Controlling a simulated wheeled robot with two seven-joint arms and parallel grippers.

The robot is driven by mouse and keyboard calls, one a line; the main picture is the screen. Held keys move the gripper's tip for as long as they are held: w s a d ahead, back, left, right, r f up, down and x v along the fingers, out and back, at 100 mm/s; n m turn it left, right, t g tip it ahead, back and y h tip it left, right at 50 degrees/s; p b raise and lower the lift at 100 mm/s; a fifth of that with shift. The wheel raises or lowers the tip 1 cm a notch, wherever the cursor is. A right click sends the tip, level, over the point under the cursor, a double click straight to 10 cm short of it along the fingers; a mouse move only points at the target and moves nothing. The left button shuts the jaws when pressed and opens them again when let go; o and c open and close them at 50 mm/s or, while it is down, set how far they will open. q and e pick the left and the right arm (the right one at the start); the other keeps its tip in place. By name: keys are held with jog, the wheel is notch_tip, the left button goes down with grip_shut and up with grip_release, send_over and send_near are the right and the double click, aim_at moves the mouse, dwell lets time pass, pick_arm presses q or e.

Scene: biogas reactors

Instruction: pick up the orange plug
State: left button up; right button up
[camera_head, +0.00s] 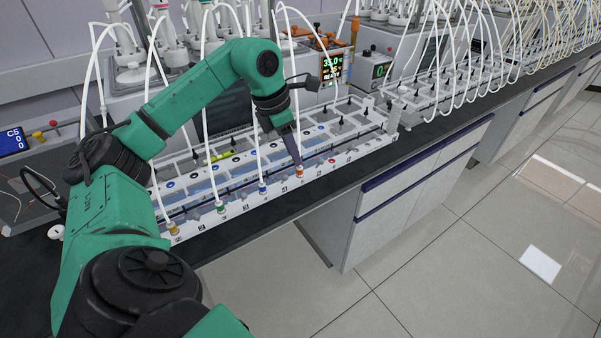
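The orange plug (299,174) is small and stands in the front row of the long white rack (238,213) on the bench. My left gripper (298,163) comes down from above, with its narrow tip right at the top of the orange plug. The tip looks to be touching the plug or just above it; I cannot tell which. The fingers are too small and dark to show whether they are open or shut. My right gripper is not in view.
White tubes run down to yellow (174,229), green (221,208) and blue (262,188) plugs along the same row. Bottles and a lit display (332,69) stand behind. The dark bench edge (350,187) lies in front, with open floor beyond.

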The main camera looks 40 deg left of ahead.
pick_arm(q)
jog(key=x, duration=0.4)
jog(key=shift+s+d, duration=0.15)
jog(key=shift+d, duration=0.05)
jog(key=shift+f, duration=0.2)
grip_shut()
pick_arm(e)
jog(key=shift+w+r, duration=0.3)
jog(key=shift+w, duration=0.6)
pick_arm(q)
jog(key=shift+r, duration=0.1)
notch_tip(320, 180, up, 13)
jog(key=p, duration=0.3)
notch_tip(320, 180, up, 7)
jog(key=p, duration=0.3)
send_over(298, 168)
jog(key=shift+a, duration=0.1)
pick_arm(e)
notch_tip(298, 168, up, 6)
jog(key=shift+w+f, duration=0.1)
